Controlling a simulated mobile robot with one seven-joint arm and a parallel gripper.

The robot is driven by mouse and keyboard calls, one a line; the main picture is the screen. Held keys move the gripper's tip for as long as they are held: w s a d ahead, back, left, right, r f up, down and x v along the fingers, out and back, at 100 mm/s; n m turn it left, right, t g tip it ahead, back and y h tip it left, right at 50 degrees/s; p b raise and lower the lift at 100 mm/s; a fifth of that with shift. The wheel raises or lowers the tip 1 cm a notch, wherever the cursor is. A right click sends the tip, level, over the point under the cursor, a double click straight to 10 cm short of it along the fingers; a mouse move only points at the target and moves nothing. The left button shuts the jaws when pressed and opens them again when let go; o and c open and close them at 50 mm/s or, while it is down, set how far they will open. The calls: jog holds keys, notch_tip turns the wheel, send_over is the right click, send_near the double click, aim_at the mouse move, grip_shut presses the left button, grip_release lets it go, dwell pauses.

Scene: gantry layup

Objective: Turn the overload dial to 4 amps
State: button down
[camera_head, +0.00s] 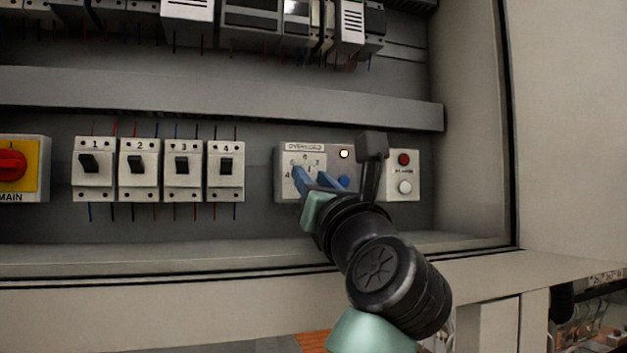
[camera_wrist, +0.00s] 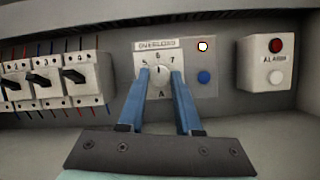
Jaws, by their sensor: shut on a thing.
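The overload unit (camera_head: 281,188) is a grey box on the cabinet's back panel, labelled OVERLOAD; it also shows in the wrist view (camera_wrist: 215,62). Its round pale dial (camera_wrist: 159,74) has 5, 6 and 7 around the top and an A below. The dial's small dark mark appears to point up, toward 6. A 4 shows at the lower left of the scale in the head view. My gripper (camera_wrist: 159,79) has its blue fingers on either side of the dial, shut on it. The fingers hide parts of the dial's sides and scale.
On the unit's right are a lit lamp (camera_wrist: 203,46) and a blue button (camera_wrist: 204,77), close to my right finger. An alarm box (camera_head: 404,172) stands to the right. Several numbered breakers (camera_head: 183,170) and a red main switch (camera_head: 11,165) are to the left.

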jog(key=shift+n, duration=0.3)
jog(key=n+y, duration=0.1)
jog(key=n, duration=0.1)
jog(key=n+g+y, duration=0.1)
jog(key=n, duration=0.2)
jog(key=shift+d+y+b, duration=0.2)
jog(key=shift+y+b, duration=0.1)
jog(key=shift+y, duration=0.1)
jog(key=n, duration=0.2)
jog(key=n+g+y, duration=0.1)
jog(key=n, duration=0.1)
jog(key=n+g+y, duration=0.1)
jog(key=n, duration=0.1)
jog(key=shift+d+r+n+p, duration=0.1)
jog(key=shift+r+n+p, duration=0.15)
jog(key=shift+n+p, duration=0.05)
jog(key=n+g, duration=0.1)
jog(key=n, duration=0.1)
jog(key=n+g+y+p, duration=0.1)
jog(key=n, duration=0.2)
jog(key=shift+w+d+r+g+p, duration=0.1)
jog(key=shift+r+g+p, duration=0.05)
jog(key=shift+g+p, duration=0.15)
jog(key=shift+n+g+h+p, duration=0.3)
jog(key=shift+n+g+p, duration=0.6)
jog(key=shift+n, duration=1.7)
jog(key=c, duration=0.6)
grip_release()
